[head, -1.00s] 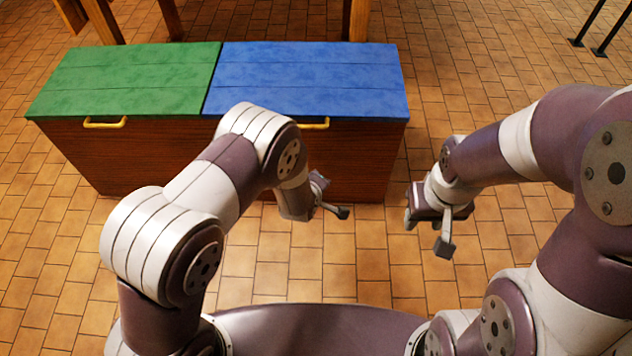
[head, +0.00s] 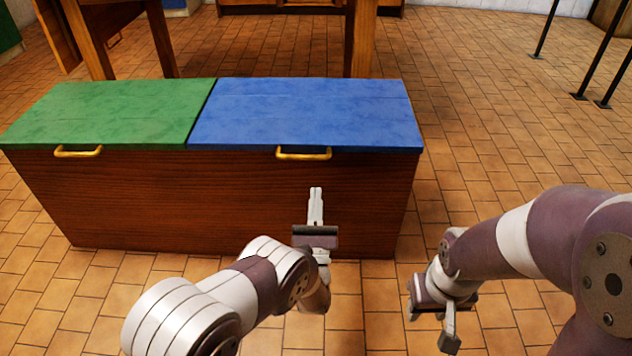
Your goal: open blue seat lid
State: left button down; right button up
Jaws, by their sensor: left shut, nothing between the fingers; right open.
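The blue seat lid (head: 306,112) lies flat and closed on the right half of a long wooden bench box (head: 190,205). A yellow handle (head: 304,154) sits at its front edge. My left gripper (head: 316,192) is shut and empty, in front of the box's front face, below and slightly right of the handle and apart from it in the picture. My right gripper (head: 432,325) is open, low over the floor to the right of the box and apart from it.
A green lid (head: 108,112) with its own yellow handle (head: 78,152) covers the left half of the box. Wooden table legs (head: 361,40) stand just behind the box. Thin black posts (head: 600,60) stand at the back right. The tiled floor right of the box is clear.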

pick_arm(q)
jog(key=r, duration=0.1)
jog(key=w+r+b, duration=0.1)
jog(key=r, duration=0.1)
jog(key=w+r+b, duration=0.1)
jog(key=r, duration=0.1)
jog(key=shift+w, duration=0.2)
jog(key=shift+r, duration=0.1)
